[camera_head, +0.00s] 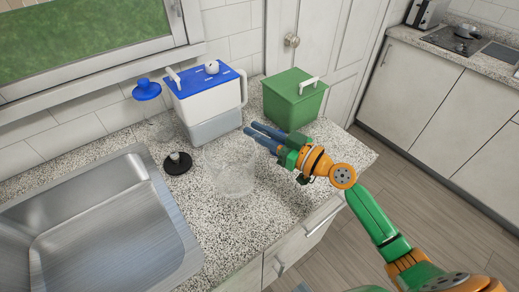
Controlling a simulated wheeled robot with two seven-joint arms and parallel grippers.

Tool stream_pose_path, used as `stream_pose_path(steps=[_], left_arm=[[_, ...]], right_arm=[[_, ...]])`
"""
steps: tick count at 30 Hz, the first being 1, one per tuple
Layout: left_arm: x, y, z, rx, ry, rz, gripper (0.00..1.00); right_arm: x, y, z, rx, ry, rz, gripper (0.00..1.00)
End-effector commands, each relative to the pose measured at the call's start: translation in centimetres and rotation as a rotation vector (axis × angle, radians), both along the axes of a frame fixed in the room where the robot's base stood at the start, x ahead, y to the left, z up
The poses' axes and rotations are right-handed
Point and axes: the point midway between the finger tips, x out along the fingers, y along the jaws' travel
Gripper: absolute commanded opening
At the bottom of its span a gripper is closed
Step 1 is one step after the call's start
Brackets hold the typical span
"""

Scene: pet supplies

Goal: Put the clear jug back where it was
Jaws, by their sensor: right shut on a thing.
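The clear jug (231,180) is see-through and faint, at the middle of the speckled counter, right of the sink. My right gripper (252,131) comes in from the right, with its blue fingers at the jug's upper right side. It is shut on the jug, though the exact grip is hard to see. I cannot tell whether the jug's base touches the counter. My left gripper is not in view.
A white container with a blue lid (212,83) and a green lidded box (293,99) stand behind the jug. A blue-topped clear bottle (147,90) and a small black-based item (178,163) stand to the left. The steel sink (161,232) is at left. Counter in front of the jug is clear.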

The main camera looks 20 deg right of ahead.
Motion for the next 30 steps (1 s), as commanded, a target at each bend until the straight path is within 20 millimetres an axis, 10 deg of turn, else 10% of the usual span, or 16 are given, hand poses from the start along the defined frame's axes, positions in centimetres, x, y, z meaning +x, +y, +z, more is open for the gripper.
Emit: stream_pose_path(steps=[14, 15, 17, 30], left_arm=[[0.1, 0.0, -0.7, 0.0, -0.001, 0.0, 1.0], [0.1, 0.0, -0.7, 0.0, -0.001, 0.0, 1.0], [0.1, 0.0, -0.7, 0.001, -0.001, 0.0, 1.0], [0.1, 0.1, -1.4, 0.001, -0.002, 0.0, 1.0]], right_arm=[[0.5, -0.6, -3.9, 0.003, -0.001, 0.003, 0.0], [0.5, -0.6, -3.9, 0.001, 0.0, 0.003, 0.33], [0.5, -0.6, -3.9, 0.002, 0.0, 0.003, 0.49], [-0.5, -1.4, -4.3, 0.002, 0.0, 0.001, 0.52]])
